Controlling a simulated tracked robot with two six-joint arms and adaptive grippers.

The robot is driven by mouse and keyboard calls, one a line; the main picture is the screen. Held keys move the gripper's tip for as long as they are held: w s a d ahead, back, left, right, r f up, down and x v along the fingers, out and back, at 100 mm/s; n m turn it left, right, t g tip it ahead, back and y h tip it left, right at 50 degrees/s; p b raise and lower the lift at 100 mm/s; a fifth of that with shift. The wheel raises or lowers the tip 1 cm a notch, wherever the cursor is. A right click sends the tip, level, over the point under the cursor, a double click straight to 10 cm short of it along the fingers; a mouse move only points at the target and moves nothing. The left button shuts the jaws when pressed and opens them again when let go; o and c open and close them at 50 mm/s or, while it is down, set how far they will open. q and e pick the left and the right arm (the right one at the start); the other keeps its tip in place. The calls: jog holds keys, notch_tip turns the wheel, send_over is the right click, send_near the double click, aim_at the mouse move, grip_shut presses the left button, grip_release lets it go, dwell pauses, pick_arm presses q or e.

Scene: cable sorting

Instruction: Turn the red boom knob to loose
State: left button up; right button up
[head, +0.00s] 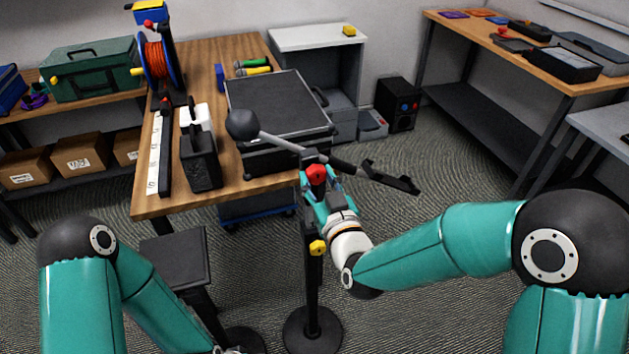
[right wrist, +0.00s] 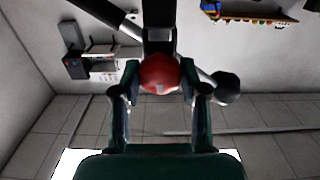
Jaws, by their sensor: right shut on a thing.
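The red boom knob (head: 316,174) sits at the top of a black stand (head: 311,270), where the boom (head: 285,143) crosses it. In the right wrist view the red knob (right wrist: 159,73) is between the two fingers. My right gripper (head: 318,190) is shut on the knob, with one finger on each side of it; it also fills the right wrist view (right wrist: 160,88). The knob's setting cannot be read. My left arm shows at the lower left of the head view, but its gripper is mostly cut off at the bottom edge.
The boom carries a dark ball (head: 242,124) at its left end and a black bracket (head: 390,178) at its right. A wooden table (head: 237,192) with a black case (head: 280,103) stands behind. A yellow knob (head: 318,247) sits lower on the stand. A black stool (head: 176,256) stands left.

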jog(key=n+b, duration=0.2)
jog(key=b, duration=0.1)
jog(key=n+b, duration=0.2)
jog(key=shift+f, duration=0.25)
jog(key=n+b, duration=0.2)
jog(key=n, duration=0.1)
jog(key=shift+r+n+b, duration=0.1)
jog(key=shift+n+b, duration=0.5)
jog(key=shift+n, duration=0.6)
jog(key=n, duration=0.2)
jog(key=shift+n+b, duration=0.3)
jog(key=n, duration=0.2)
jog(key=shift+n, duration=0.3)
jog(key=shift+s+a+n, duration=0.1)
jog(key=shift+n, duration=1.4)
